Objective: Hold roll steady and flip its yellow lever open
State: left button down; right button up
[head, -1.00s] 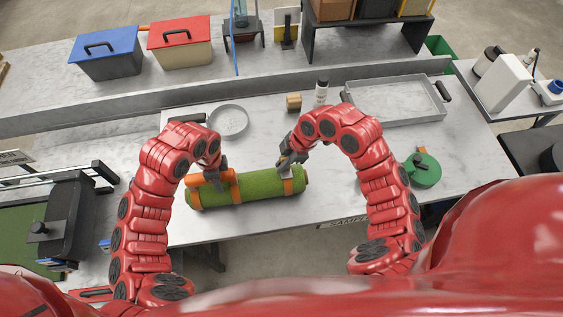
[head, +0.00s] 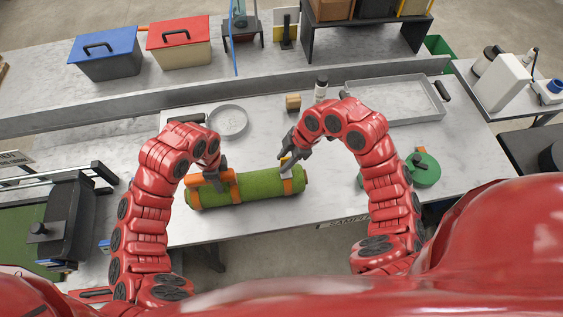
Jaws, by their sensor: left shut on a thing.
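The green turf roll (head: 261,186) lies on the pale table with orange bands around it. My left gripper (head: 216,183) is shut on the orange handle (head: 228,180) on top of the roll's left part. Over the right orange band (head: 287,187) there is a light grey latch piece (head: 286,170). A small yellow bit, seemingly the lever (head: 284,161), shows at its top. My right gripper (head: 286,153) is just beyond the latch, its fingers close to the yellow bit. Its jaw gap and any contact are too small to make out.
A round grey dish (head: 229,121), a wooden block (head: 293,103) and a small white bottle (head: 321,90) stand behind the roll. A metal tray (head: 440,112) is at back right, a green round object (head: 427,171) at right. Table in front of the roll is narrow.

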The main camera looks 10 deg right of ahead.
jog(key=v, duration=1)
pick_arm(q)
jog(key=shift+c, duration=1.8)
grip_release()
